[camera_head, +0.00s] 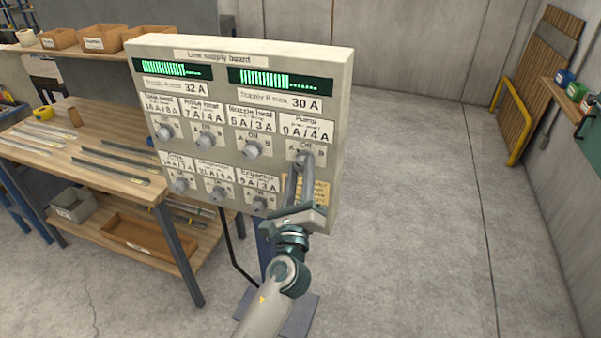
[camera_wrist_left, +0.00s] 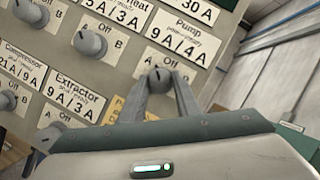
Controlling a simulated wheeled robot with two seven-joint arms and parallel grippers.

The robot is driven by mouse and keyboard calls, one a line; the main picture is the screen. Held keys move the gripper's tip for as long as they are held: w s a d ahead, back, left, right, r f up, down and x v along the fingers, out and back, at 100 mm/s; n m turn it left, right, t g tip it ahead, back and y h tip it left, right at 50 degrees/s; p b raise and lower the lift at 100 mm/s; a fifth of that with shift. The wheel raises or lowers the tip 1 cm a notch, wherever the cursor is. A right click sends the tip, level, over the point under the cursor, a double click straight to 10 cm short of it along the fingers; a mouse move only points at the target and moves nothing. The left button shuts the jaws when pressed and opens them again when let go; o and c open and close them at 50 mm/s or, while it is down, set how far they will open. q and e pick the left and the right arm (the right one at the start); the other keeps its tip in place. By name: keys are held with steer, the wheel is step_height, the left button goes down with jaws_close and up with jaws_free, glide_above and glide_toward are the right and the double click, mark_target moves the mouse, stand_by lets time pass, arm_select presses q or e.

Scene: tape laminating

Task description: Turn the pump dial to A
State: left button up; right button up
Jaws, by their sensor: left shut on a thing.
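The supply board (camera_head: 240,160) is a beige box with two green displays and two rows of labelled dials. The pump dial (camera_head: 304,157) is the rightmost of the upper row, under the label "Pump 9A/4A", with A, Off and B around it. In the left wrist view the pump dial (camera_wrist_left: 160,78) sits between the fingertips. My left gripper (camera_head: 298,168) is shut on it, reaching up from below; it also shows in the left wrist view (camera_wrist_left: 160,84). The fingers partly cover the dial, so its exact pointing is hard to tell. My right gripper is not in view.
The nozzle heat dial (camera_head: 252,149) is left of the pump dial, and the extractor dial (camera_head: 258,204) is below left. A yellowish note (camera_head: 320,192) is partly behind my gripper. A wooden workbench (camera_head: 75,165) stands at left. The floor at right is clear.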

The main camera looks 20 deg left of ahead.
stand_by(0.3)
arm_select(q)
steer(key=o, duration=1)
steer(key=shift+o, duration=0.2)
steer(key=shift+s+d+f+b, duration=0.1)
steer(key=shift+s+f+b, duration=0.2)
steer(key=shift+s, duration=0.2)
steer(key=b+v, duration=0.6)
steer(key=v, duration=1)
steer(key=shift+s, duration=0.2)
